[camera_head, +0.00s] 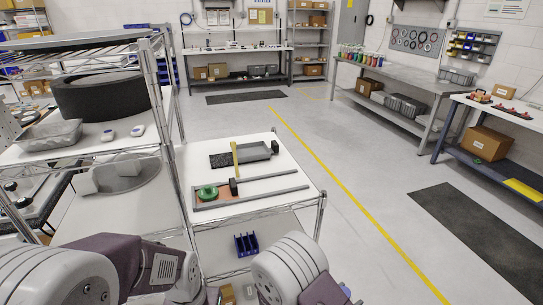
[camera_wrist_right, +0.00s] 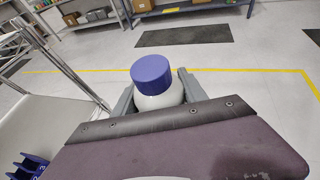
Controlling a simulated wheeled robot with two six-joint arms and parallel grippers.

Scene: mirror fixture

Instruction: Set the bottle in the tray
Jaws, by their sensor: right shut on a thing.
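The bottle (camera_wrist_right: 155,88) is white with a blue-purple cap. In the right wrist view it sits upright between the two grey fingers of my right gripper (camera_wrist_right: 157,92), which is shut on it. Its lower part is hidden behind the gripper body. A shallow grey tray (camera_head: 259,152) lies on the white top of the wire cart in the head view, with a dark speckled block at its left end. The bottle is held away from this tray. My left arm shows at the bottom left of the head view, but its gripper does not show.
On the cart top (camera_head: 270,181), a grey frame (camera_head: 265,197) holds a green ring (camera_head: 207,193), with a yellow bar nearby. A blue rack (camera_head: 246,244) stands on the lower shelf. A wire rack with a black drum (camera_head: 100,95) stands left.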

